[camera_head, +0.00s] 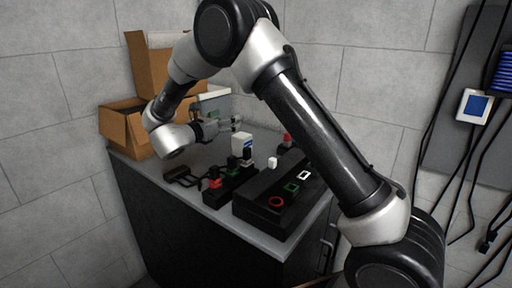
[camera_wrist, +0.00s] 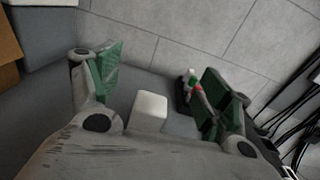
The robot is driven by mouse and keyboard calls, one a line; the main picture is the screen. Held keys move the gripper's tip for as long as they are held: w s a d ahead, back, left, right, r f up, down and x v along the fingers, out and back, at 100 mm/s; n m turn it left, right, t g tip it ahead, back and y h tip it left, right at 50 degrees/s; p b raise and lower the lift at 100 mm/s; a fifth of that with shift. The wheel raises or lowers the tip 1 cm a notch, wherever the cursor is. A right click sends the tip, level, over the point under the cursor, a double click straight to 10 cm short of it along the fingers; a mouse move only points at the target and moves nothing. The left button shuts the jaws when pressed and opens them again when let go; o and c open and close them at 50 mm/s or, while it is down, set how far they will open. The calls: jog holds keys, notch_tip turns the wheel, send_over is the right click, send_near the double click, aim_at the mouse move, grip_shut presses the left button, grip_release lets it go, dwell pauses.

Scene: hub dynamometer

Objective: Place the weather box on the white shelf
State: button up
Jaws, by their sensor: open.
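My gripper (camera_head: 236,123) is open and empty, just above and left of this box. In the wrist view, a white block (camera_wrist: 149,108), likely the same box, shows between the two spread green-padded fingers of my gripper (camera_wrist: 165,85); neither finger touches it. A pale white-grey piece (camera_head: 213,101) behind my gripper may be the white shelf; my arm partly hides it, so I cannot tell.
Open cardboard boxes (camera_head: 126,125) stand at the table's back left. A black panel with coloured square and ring marks (camera_head: 283,190) and a black block with red and green parts (camera_head: 230,184) fill the front. A dark rack (camera_head: 183,177) lies at left. Cables hang on the right wall.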

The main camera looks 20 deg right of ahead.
jog(key=m, duration=0.1)
send_near(242, 135)
jog(key=shift+w+d+g+h, duration=0.3)
jog(key=shift+w+d+h, duration=0.1)
jog(key=shift+w+d, duration=0.6)
jog(key=shift+w+d+f, duration=0.4)
jog(key=shift+w+d, duration=0.15)
jog(key=shift+d, duration=0.1)
jog(key=x, duration=0.5)
jog(key=shift+w+d, duration=0.25)
jog(key=c, duration=1.3)
jog(key=shift+c, duration=0.5)
jog(key=shift+r, duration=0.15)
